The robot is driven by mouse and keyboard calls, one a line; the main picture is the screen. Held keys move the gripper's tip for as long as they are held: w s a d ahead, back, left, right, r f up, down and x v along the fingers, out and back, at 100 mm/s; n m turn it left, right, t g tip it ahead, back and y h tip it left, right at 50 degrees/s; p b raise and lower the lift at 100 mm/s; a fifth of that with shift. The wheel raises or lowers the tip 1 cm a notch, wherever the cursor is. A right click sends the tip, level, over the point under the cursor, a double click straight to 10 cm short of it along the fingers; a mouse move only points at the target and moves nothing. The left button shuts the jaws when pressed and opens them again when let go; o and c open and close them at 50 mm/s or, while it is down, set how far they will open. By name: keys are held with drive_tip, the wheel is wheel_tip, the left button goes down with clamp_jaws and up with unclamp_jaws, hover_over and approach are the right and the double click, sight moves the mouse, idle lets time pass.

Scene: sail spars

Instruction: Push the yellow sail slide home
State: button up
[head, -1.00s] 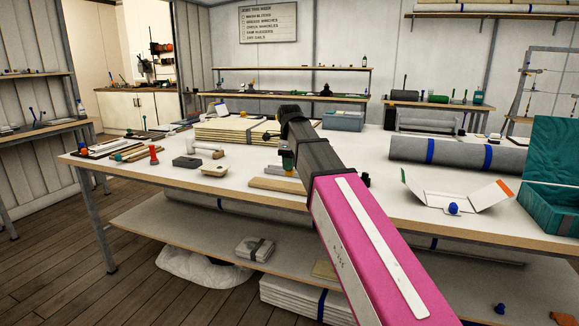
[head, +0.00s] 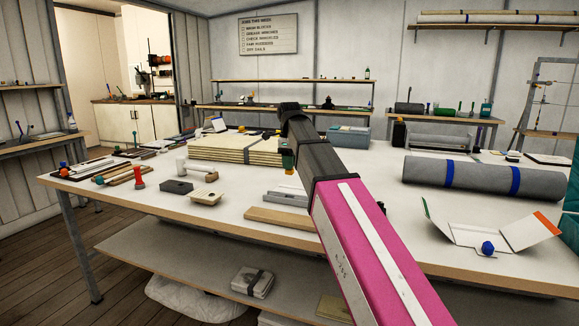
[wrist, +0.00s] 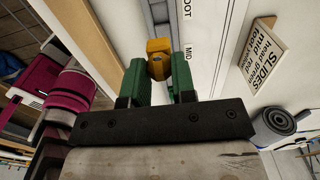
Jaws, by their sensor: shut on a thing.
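The yellow sail slide (wrist: 158,48) is between the green fingertips of my gripper (wrist: 159,66) in the wrist view. My gripper is shut on it. The slide sits at a grey track (wrist: 160,14) that runs up to the picture's top edge, beside a white strip marked "MID" and "OOT". Whether the slide is seated in the track cannot be told.
A "SLIDES" card (wrist: 257,50) stands right of the track in the wrist view. In the head view, a stack of cream boards (head: 235,150) lies behind, a grey roll with blue bands (head: 482,177) to the right, and small tools to the left on the white table (head: 150,220).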

sight(289, 174)
drive_tip(key=shift+f, duration=0.1)
drive_tip(key=shift+f, duration=0.65)
drive_tip(key=shift+f, duration=0.1)
idle(0.3)
drive_tip(key=shift+f, duration=1.8)
drive_tip(key=shift+f, duration=2.35)
idle(0.7)
drive_tip(key=o, duration=1)
drive_tip(key=shift+r, duration=3.55)
